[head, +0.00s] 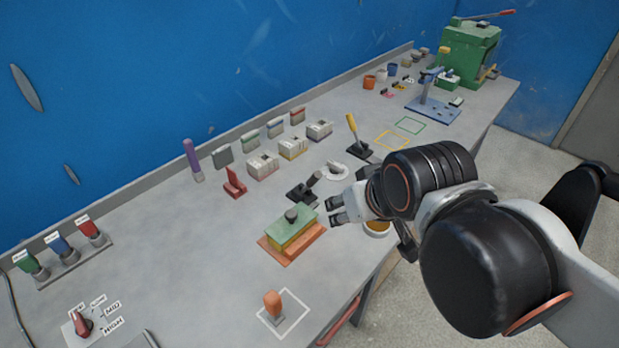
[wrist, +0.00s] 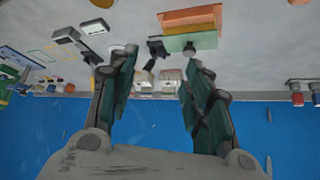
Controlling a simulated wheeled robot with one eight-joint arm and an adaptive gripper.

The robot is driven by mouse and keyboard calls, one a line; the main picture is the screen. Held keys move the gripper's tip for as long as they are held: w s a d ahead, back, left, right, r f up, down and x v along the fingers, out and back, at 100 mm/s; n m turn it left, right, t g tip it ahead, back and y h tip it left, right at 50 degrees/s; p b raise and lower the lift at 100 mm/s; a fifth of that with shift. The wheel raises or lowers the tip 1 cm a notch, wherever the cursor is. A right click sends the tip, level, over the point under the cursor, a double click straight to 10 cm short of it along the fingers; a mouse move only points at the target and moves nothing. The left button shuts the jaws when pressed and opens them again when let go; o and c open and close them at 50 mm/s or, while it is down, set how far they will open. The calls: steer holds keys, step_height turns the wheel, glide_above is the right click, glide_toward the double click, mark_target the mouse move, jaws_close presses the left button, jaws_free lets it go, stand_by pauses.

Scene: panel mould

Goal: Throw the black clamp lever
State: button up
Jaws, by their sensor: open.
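The black clamp lever (head: 314,179) stands tilted on its dark base (head: 298,193), behind the mould on the grey bench. In the wrist view the clamp (wrist: 156,47) shows beyond and between my fingers, seen upside down. My gripper (head: 338,208) is open and empty, just right of the mould and in front of the clamp. It appears apart from the lever. In the wrist view the two fingers of my gripper (wrist: 157,72) are spread wide. The mould (head: 292,233), with a green top, yellow middle and orange base, is beside the clamp.
A yellow-handled lever (head: 352,127) stands behind and right, and a red lever (head: 234,181) to the left. An orange knob (head: 273,303) is at the front edge.

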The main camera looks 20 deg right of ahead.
steer(key=shift+c, duration=0.6)
steer(key=w+r+n+g+p, duration=0.3)
steer(key=w+r+n+p, duration=0.1)
steer(key=w, duration=0.7)
steer(key=n+g+p, duration=0.3)
steer(key=n+g, duration=0.1)
glide_above(314, 179)
step_height(314, 179, down, 6)
steer(key=r, duration=0.1)
steer(key=shift+h, duration=0.4)
steer(key=f+b, duration=0.1)
steer(key=f, duration=0.3)
steer(key=w+f+b, duration=0.1)
steer(key=f, duration=0.4)
steer(key=f+b, duration=0.1)
steer(key=f, duration=0.3)
steer(key=shift+w+d+f+b, duration=0.2)
steer(key=shift+w+f+b, duration=0.1)
steer(key=shift+f, duration=0.1)
steer(key=shift+c, duration=0.4)
jaws_close()
